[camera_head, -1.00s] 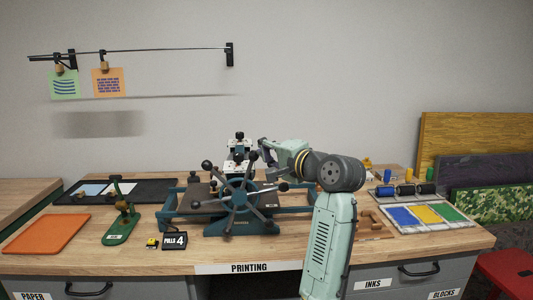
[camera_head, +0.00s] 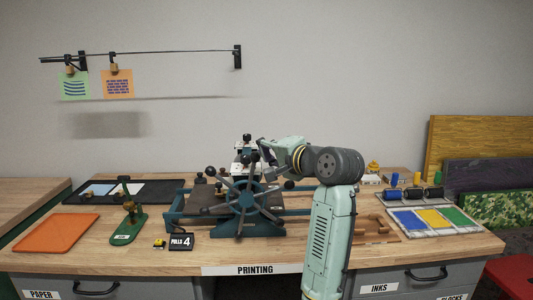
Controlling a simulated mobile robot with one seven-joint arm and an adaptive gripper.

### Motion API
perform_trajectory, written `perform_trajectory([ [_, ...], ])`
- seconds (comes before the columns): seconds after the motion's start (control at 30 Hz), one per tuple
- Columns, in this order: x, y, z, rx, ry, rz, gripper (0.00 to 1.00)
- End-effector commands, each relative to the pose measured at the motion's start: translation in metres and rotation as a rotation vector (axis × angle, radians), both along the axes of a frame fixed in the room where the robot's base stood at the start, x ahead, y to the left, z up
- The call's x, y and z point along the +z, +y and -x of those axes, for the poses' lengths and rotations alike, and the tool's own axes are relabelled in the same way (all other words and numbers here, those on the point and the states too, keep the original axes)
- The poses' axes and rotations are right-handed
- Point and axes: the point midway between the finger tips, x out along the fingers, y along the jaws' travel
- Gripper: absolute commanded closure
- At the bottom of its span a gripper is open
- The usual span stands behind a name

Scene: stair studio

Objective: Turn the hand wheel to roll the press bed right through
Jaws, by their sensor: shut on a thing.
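The press (camera_head: 232,222) is a teal frame on the wooden bench, with side rails running left and right. Its hand wheel (camera_head: 246,196) faces me, with a teal hub and several spokes ending in dark knobs. The dark press bed (camera_head: 203,194) shows behind the wheel, left of the hub. My gripper (camera_head: 266,154) reaches in from the right at the wheel's upper right. It is shut on the hand wheel there; the exact grip is small and partly hidden. A small black sign (camera_head: 181,242) reading "PULLS 4" stands in front of the press.
An orange tray (camera_head: 57,232) and a green tool stand (camera_head: 128,226) are at the left. An ink tray (camera_head: 433,218) with blue, yellow and green stands right, with rollers (camera_head: 413,192) behind. Prints (camera_head: 118,84) hang from a wall rail. The bench front is mostly clear.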

Motion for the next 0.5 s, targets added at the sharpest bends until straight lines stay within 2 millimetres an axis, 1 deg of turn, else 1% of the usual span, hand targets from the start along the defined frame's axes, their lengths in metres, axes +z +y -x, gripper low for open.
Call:
perform_trajectory([
  [0.03,-0.0045,0.0039,-0.0012,0.006,0.011,0.009,1.00],
  [0.5,-0.0021,0.0093,-0.0014,0.004,0.010,0.050,1.00],
])
